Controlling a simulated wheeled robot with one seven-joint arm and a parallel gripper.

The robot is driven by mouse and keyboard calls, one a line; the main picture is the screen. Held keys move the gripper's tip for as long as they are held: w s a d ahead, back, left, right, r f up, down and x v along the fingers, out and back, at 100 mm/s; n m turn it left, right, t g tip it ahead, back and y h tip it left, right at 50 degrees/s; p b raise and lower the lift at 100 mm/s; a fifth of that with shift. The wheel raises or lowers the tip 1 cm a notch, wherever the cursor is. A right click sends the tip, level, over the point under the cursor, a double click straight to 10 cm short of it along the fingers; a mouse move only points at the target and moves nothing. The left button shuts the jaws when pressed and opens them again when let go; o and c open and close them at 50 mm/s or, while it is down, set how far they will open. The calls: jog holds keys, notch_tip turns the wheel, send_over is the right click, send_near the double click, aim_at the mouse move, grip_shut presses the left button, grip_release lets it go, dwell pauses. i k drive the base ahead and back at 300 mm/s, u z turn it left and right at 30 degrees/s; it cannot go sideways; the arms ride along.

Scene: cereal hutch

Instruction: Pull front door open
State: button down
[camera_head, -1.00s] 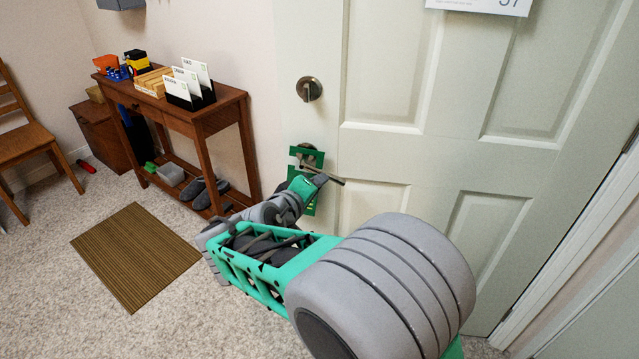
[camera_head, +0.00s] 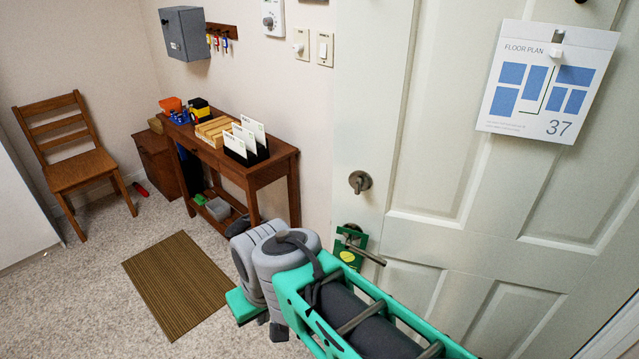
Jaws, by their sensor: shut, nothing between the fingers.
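The front door (camera_head: 455,110) is a pale panelled door filling the right side. No clear gap shows along its left edge. Its lever handle (camera_head: 370,255) points right, with a green card (camera_head: 347,250) with a yellow dot hanging at it. A round lock knob (camera_head: 360,182) sits above. My arm crosses the lower middle, in front of the door's lower part. My gripper (camera_head: 272,328) is low and left of the handle, apart from it, partly hidden by my arm links. It is shut and empty.
A wooden console table (camera_head: 262,178) with card holders and boxes stands left of the door. A brown striped mat (camera_head: 178,284) lies on the carpet. A wooden chair (camera_head: 75,150) is at the far left. A floor plan sheet (camera_head: 548,80) hangs on the door.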

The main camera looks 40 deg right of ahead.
aim_at(509, 246)
jog(key=u, duration=0.4)
jog(key=i, duration=0.95)
jog(key=z, duration=0.4)
jog(key=i, duration=0.95)
jog(key=z, duration=0.65)
